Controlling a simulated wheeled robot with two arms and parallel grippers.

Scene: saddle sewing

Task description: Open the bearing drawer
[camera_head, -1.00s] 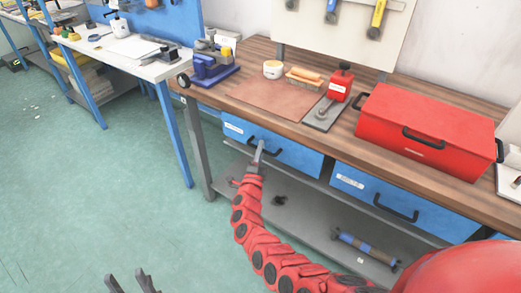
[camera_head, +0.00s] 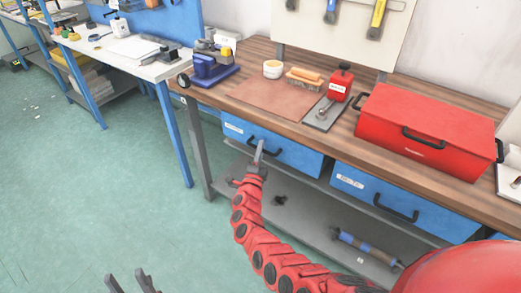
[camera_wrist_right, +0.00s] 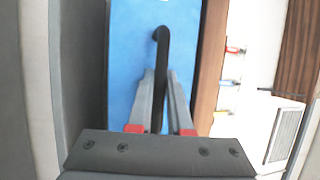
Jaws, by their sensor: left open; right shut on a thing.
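Two blue drawers hang under the wooden workbench. The left drawer (camera_head: 295,155) has a white label and a black handle (camera_head: 270,151); the label is too small to read. My right gripper (camera_head: 260,152) is at this handle. In the right wrist view its two grey fingers (camera_wrist_right: 161,95) are shut on the black handle (camera_wrist_right: 162,45), with the blue drawer front (camera_wrist_right: 135,30) behind. The right drawer (camera_head: 385,198) has its own label and black handle, and looks shut. My left gripper (camera_head: 133,283) is open and empty at the bottom edge, over the floor.
On the workbench (camera_head: 455,178) stand a red toolbox (camera_head: 430,125), a red device (camera_head: 340,82), a brown mat (camera_head: 265,97) and a blue tool (camera_head: 208,68). A grey lower shelf (camera_head: 300,215) holds a roller-like object (camera_head: 366,249). The green floor on the left is clear.

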